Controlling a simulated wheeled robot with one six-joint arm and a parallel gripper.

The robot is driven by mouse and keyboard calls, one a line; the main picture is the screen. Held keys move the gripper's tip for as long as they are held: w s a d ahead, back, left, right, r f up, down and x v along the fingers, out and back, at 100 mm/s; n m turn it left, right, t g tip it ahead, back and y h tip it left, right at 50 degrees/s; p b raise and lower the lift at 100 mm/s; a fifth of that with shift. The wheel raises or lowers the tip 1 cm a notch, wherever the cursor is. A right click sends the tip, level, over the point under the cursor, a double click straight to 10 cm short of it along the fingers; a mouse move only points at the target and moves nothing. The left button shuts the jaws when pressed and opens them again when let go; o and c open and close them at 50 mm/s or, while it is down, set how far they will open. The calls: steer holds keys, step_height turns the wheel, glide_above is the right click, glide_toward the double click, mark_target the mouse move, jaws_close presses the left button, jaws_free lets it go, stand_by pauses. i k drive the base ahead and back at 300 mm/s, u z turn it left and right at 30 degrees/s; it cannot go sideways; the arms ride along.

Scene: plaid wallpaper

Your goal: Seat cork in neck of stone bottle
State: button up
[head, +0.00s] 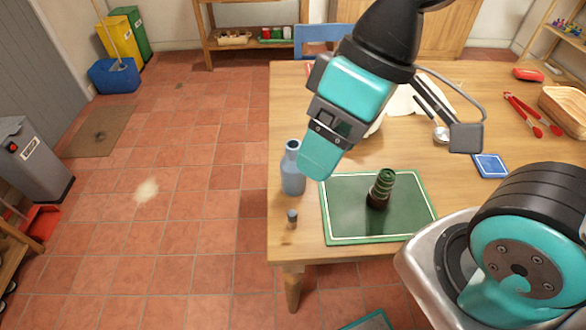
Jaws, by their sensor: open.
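A blue-grey bottle (292,172) with a short neck stands upright near the left edge of the wooden table. It looks like the stone bottle. My gripper (316,164) is open, just right of the bottle's neck in the picture and above the green mat. Its near side hides the far finger and the space between the fingers. I see nothing held. Whether it touches the bottle I cannot tell.
A green mat (337,225) with a pale border carries a dark, ribbed green-topped object (381,189). A blue coaster (490,165), red tongs (532,114) and a wooden basket (563,110) lie to the right. The table's (281,247) left edge is close to the bottle.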

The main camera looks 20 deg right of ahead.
mark_target(293, 181)
steer(key=u, duration=1.75)
steer(key=k, duration=0.6)
steer(key=z, duration=0.15)
